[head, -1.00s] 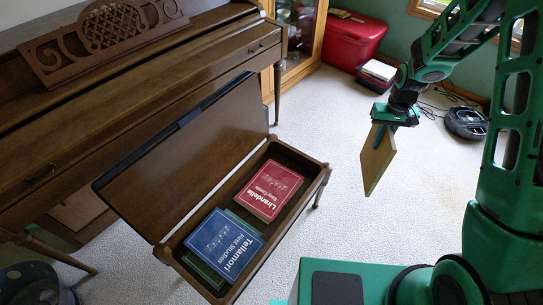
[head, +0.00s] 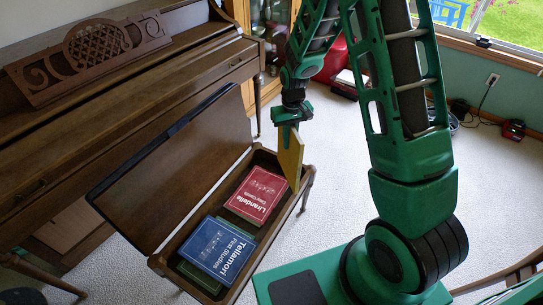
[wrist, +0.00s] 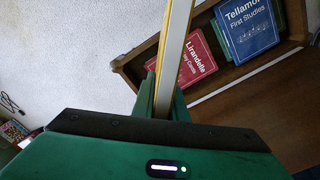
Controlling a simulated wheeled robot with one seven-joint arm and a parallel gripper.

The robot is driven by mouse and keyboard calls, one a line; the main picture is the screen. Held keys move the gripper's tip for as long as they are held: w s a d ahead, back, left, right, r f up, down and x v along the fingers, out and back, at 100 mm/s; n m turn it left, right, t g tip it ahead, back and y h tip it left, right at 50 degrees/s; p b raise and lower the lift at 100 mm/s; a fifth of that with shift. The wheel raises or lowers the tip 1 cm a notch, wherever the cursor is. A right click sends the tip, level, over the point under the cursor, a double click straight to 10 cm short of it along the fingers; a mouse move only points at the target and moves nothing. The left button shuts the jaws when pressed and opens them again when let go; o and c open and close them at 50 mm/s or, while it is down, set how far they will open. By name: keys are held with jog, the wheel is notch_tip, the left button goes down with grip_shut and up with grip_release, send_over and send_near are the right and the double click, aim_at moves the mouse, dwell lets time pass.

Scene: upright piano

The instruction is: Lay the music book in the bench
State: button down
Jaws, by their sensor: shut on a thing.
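My gripper (head: 291,117) is shut on a thin yellow music book (head: 291,158), which hangs down edge-on below it. In the wrist view the held book (wrist: 174,50) shows as a narrow pale edge with yellow sides. The bench (head: 168,262) stands open, its lid (head: 176,170) tilted back toward the piano.
An upright piano (head: 120,95) stands behind the bench on the left. A glass cabinet (head: 262,40) and a red box (head: 330,68) are at the back. Pale carpet (head: 345,190) is clear to the right of the bench.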

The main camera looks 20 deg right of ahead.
jog(key=w+a+f+m+t+y, duration=0.2)
jog(key=f+m+t+y, duration=0.1)
jog(key=f+m, duration=0.2)
jog(key=w+a+f+m+t+y, duration=0.2)
jog(key=f+m+t+y, duration=0.1)
jog(key=f+m+t, duration=0.1)
jog(key=shift+a+f+m, duration=0.3)
jog(key=shift+f+m, duration=0.1)
jog(key=shift+s, duration=0.15)
